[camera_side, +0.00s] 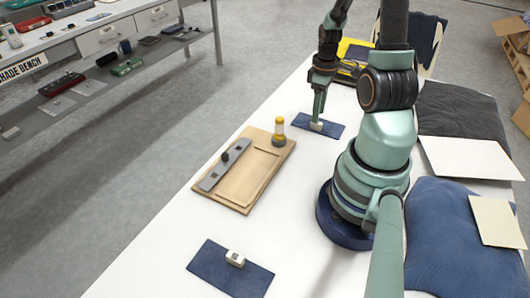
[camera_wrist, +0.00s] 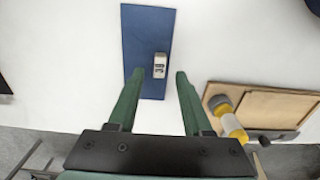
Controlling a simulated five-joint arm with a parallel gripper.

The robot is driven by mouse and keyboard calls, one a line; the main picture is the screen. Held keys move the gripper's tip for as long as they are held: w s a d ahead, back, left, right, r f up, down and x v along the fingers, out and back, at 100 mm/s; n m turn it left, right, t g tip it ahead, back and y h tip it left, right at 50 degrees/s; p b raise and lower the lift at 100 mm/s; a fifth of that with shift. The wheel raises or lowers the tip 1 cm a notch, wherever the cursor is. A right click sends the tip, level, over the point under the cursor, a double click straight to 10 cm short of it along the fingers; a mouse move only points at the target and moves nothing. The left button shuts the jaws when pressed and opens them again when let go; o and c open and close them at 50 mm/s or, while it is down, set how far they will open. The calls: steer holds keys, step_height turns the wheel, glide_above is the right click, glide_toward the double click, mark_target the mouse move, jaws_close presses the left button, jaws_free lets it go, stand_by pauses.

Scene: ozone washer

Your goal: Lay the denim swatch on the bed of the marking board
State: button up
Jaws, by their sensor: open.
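A dark blue denim swatch (camera_side: 334,129) lies flat on the white table beyond the marking board, with a small pale block (camera_side: 316,125) on it. My gripper (camera_side: 318,117) is right over this block. In the wrist view my gripper (camera_wrist: 160,80) is open, its green fingers on either side of the swatch (camera_wrist: 146,35) and the block (camera_wrist: 160,66); whether they touch is unclear. The wooden marking board (camera_side: 240,187) has a flat recessed bed and a grey metal bar on its left side. It also shows in the wrist view (camera_wrist: 275,105). A second denim swatch (camera_side: 215,268) with a similar block lies nearer the camera.
A yellow-topped cylinder (camera_side: 279,130) stands at the board's far corner and rises above it. Folded blue denim (camera_side: 450,245), dark cloth and pale sheets lie on the right. A yellow case (camera_side: 353,55) is at the back. Table between board and near swatch is clear.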

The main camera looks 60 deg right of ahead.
step_height(320, 180, up, 8)
steer(key=r, duration=0.1)
steer(key=w+a+r+t, duration=0.2)
steer(key=w+a+r, duration=0.1)
steer(key=a, duration=0.5)
steer(key=w+a+r+t, duration=0.1)
steer(key=w+a+r, duration=0.2)
steer(key=a, duration=0.5)
steer(key=w+a+r+t, duration=0.2)
steer(key=w+a+r, duration=0.2)
steer(key=a, duration=0.4)
steer(key=shift+a+r+t, duration=0.15)
steer(key=shift+r+t, duration=0.15)
steer(key=shift+r, duration=0.5)
